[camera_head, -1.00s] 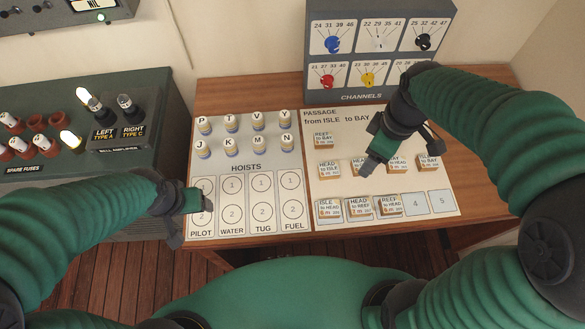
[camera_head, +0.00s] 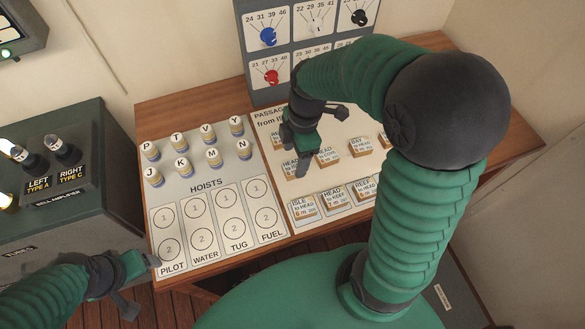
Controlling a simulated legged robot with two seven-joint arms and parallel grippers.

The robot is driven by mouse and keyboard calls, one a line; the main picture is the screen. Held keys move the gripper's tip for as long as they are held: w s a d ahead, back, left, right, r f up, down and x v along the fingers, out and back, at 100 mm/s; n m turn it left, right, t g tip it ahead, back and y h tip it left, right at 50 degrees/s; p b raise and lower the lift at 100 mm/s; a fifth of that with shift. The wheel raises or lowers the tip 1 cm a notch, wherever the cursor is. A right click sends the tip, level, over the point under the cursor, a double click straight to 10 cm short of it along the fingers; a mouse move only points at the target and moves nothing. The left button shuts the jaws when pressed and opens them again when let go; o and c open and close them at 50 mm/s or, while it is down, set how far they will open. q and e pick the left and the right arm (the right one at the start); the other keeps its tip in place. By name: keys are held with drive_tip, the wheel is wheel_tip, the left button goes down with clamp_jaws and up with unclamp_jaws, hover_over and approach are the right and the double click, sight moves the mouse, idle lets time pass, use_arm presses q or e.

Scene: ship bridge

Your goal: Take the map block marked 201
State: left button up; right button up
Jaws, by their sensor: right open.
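Small map blocks lie on the passage board (camera_head: 290,222), but their numbers are too small to read, so I cannot tell which is 201. The upper row shows a head-to-isle block (camera_head: 290,168), a head block (camera_head: 327,157) and a block to the right (camera_head: 359,147). The slot row holds isle-to-head (camera_head: 302,208), head-to-reef (camera_head: 333,200) and reef-to-head (camera_head: 363,190). My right gripper (camera_head: 320,142) is open and empty above the upper row, near the head-to-isle block, hiding part of the board. My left gripper (camera_head: 142,285) is open and empty by the desk's front left corner.
The hoists board (camera_head: 187,205) with several lettered pieces (camera_head: 178,141) lies left of the passage board. The channels panel (camera_head: 250,30) stands behind. A bell amplifier cabinet (camera_head: 60,215) is at the left. My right arm covers the board's right side.

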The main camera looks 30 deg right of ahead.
sight(294, 166)
drive_tip(key=f, duration=0.4)
drive_tip(key=shift+w+d+f, duration=0.1)
drive_tip(key=shift+w+f, duration=0.1)
drive_tip(key=shift+f, duration=0.15)
drive_tip(key=shift+s+r, duration=0.1)
clamp_jaws()
drive_tip(key=shift+r, duration=0.1)
